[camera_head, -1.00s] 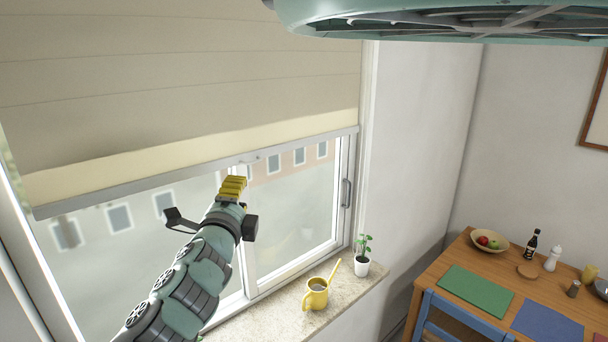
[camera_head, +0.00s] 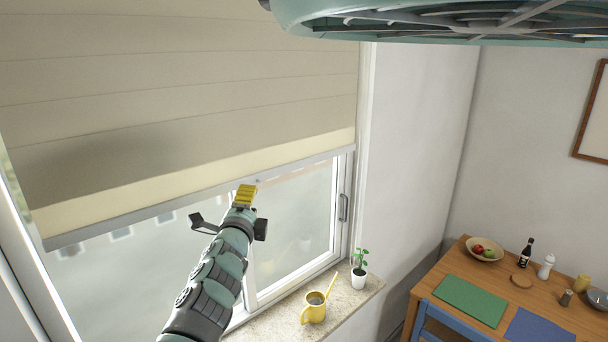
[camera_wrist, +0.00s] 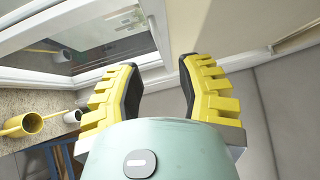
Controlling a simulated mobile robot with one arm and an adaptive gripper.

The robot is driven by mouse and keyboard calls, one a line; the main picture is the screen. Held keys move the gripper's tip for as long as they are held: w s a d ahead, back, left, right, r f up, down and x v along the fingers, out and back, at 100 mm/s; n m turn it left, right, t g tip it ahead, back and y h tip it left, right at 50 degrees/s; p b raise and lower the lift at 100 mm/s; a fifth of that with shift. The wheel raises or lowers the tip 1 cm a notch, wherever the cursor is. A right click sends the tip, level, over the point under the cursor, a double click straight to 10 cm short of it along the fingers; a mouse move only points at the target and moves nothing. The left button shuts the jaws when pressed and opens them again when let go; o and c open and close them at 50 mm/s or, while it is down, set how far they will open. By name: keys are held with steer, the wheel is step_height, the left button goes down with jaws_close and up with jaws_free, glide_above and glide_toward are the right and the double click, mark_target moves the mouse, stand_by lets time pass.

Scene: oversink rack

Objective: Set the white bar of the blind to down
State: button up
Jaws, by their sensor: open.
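The white bar (camera_head: 110,224) runs along the bottom edge of the cream blind (camera_head: 190,80), across the upper part of the window. It slants in the head view, and window glass shows below it. My gripper (camera_head: 246,190), with yellow fingers, is raised close to the middle of the bar. The head view does not show clearly whether it touches. In the wrist view my gripper (camera_wrist: 157,75) has its fingers wide apart, with nothing between them. A pale strip at the upper right of the wrist view may be the bar; I cannot tell.
A table (camera_head: 550,310) with a bowl (camera_head: 485,249), bottles and mats is at the right. A teal slatted fixture (camera_head: 450,25) hangs overhead.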

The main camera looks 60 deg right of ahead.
steer(key=shift+b+x, duration=1.35)
steer(key=shift+x, duration=2.5)
steer(key=shift+w+a, duration=0.1)
steer(key=shift+w, duration=0.05)
jaws_close()
